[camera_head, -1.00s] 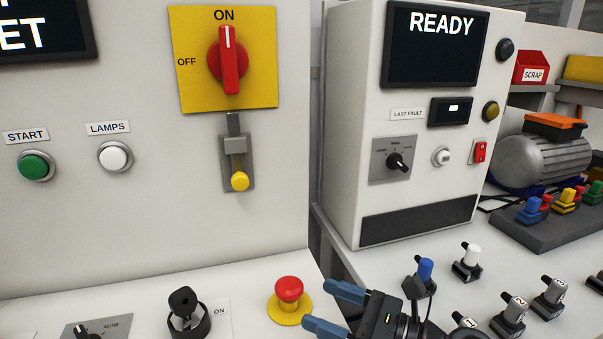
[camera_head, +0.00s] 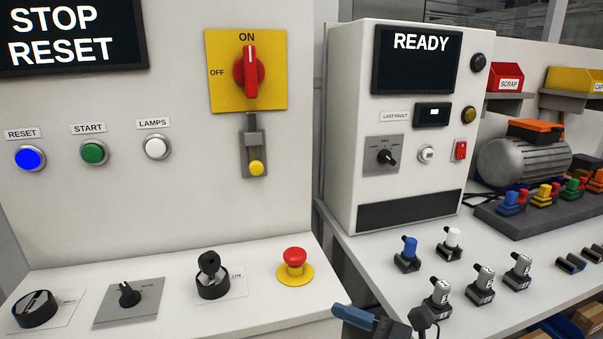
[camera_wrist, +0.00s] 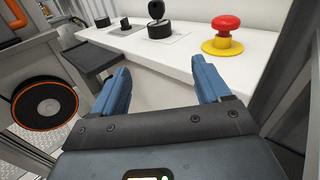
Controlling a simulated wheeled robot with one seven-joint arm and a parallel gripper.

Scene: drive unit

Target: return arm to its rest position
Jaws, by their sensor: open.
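My gripper (camera_wrist: 158,85) shows in the wrist view with its two blue fingers spread apart and nothing between them. In the head view only part of my gripper (camera_head: 362,324) shows at the bottom edge, in front of the bench. It is apart from the controls. In the wrist view the fingers point toward the front of the white console, below its sloped top. The rest of my arm is out of the head view.
A red mushroom button (camera_head: 294,262) on a yellow base and a black key switch (camera_head: 211,275) stand on the console top. A red rotary handle (camera_head: 249,72) points to ON. Grey connectors (camera_head: 437,297) stand on the right bench. A cable reel (camera_wrist: 44,102) is at left in the wrist view.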

